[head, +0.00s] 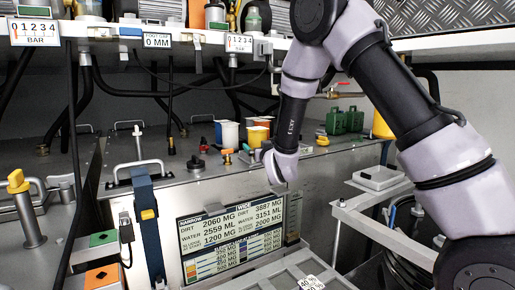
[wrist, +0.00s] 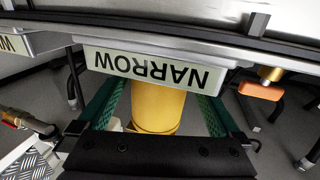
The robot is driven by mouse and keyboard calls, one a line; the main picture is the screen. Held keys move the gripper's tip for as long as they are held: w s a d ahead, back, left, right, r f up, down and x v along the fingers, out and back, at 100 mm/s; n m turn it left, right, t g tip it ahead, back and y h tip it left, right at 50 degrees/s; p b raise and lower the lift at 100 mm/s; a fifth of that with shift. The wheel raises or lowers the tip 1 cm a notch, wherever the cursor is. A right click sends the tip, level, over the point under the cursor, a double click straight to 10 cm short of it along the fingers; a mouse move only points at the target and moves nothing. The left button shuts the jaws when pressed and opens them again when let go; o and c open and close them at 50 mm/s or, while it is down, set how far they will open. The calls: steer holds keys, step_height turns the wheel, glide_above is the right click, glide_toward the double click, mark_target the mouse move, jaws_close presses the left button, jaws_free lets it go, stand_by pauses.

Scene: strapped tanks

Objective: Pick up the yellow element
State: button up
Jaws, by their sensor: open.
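In the wrist view a yellow cylinder (wrist: 156,106) stands below a white plate reading NARROW (wrist: 150,68), which shows upside down and covers its far end. My gripper (wrist: 160,92) is open, with one green finger on each side of the cylinder. Gaps show between fingers and cylinder; I cannot tell the depth between them. In the head view my arm's end hangs over the metal cabinet, and the fingers are hidden. The head view shows several yellow things: a cylinder (head: 383,126) partly behind my arm, a cup (head: 258,135) and a knob (head: 18,182). I cannot tell which matches.
The grey cabinet (head: 330,165) carries a printed panel (head: 231,235). Green canisters (head: 345,121) stand near its back right. A shelf with hanging black cables crosses above. In the wrist view, an orange piece (wrist: 261,91) is to the right of the plate and a rail crosses the top.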

steer(key=shift+w+a, duration=0.2)
steer(key=shift+w, duration=0.4)
steer(key=shift+r, duration=0.1)
jaws_close()
